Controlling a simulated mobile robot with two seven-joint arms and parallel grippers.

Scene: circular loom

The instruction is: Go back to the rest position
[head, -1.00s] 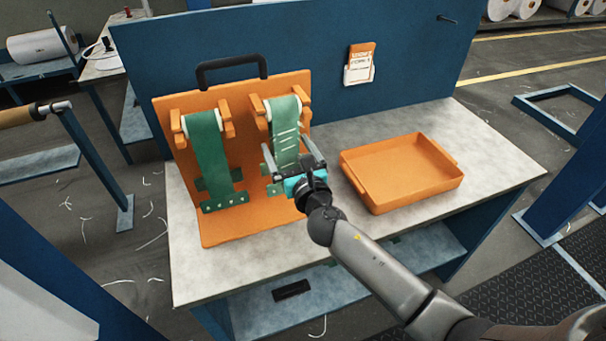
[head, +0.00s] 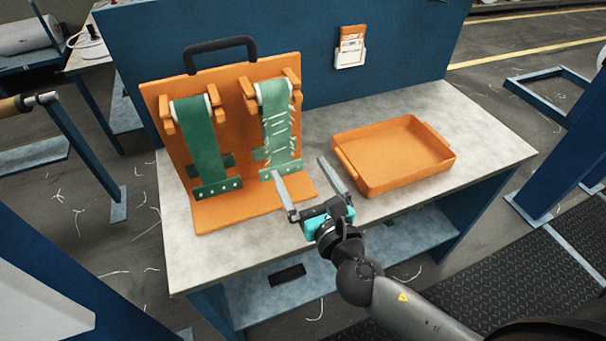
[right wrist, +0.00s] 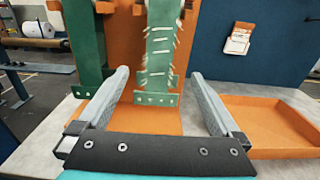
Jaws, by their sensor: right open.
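My right gripper (head: 300,180) is open and empty above the front of the table, between the orange stand and the orange tray. In the right wrist view its two fingers (right wrist: 160,85) stand wide apart with nothing between them. The orange stand (head: 235,85) holds two green bands. The left band (head: 201,135) is plain. The right band (head: 275,110) has several white strands across it, and a green bar with holes at its lower end. In the right wrist view the right band (right wrist: 160,50) hangs ahead of the fingers, apart from them. My left gripper is not in view.
The orange tray (head: 395,160) looks empty on the right of the table (head: 480,130). A blue panel (head: 300,45) with an orange and white card holder (head: 350,48) stands behind. A dark object (head: 288,273) lies on the lower shelf. The table's right end is clear.

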